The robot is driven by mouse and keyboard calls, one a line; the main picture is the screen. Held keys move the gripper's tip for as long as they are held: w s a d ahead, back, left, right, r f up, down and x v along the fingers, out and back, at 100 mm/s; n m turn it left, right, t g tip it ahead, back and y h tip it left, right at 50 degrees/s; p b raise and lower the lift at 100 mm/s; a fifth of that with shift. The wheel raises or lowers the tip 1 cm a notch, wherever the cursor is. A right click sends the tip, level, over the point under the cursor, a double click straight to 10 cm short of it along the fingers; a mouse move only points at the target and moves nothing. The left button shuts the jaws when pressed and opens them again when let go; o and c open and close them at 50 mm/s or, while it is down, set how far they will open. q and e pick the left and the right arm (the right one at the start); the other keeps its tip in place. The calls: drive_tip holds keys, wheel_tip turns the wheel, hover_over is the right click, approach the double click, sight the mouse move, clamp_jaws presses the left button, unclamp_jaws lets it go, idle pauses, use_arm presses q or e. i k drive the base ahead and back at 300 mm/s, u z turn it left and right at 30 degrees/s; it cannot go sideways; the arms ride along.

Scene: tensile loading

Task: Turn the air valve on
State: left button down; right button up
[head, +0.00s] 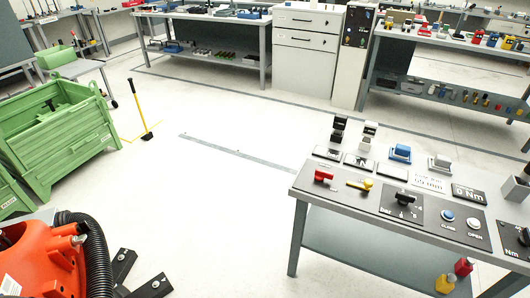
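A grey bench (345,208) with a sloping control panel stands at the right. On its front left is a red-handled valve (323,175). Beside it is a yellow-handled valve (360,185). I cannot read a label that says which one is the air valve. To their right is a black knob on a plate marked "bar" (403,200). Blue and white buttons, marked CLOSE (448,215) and OPEN (474,223), follow. Neither of my grippers can be made out in the head view, and nothing is seen touching the valves.
Black, white and blue switches (400,153) stand along the panel's back. An orange machine (45,265) with a black hose (97,260) is at the lower left, near black bars (122,266). A green crate (60,140) stands at the left. Open floor (210,205) lies between.

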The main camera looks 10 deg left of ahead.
sight(320, 174)
drive_tip(key=u, duration=0.5)
drive_tip(key=i, duration=0.9)
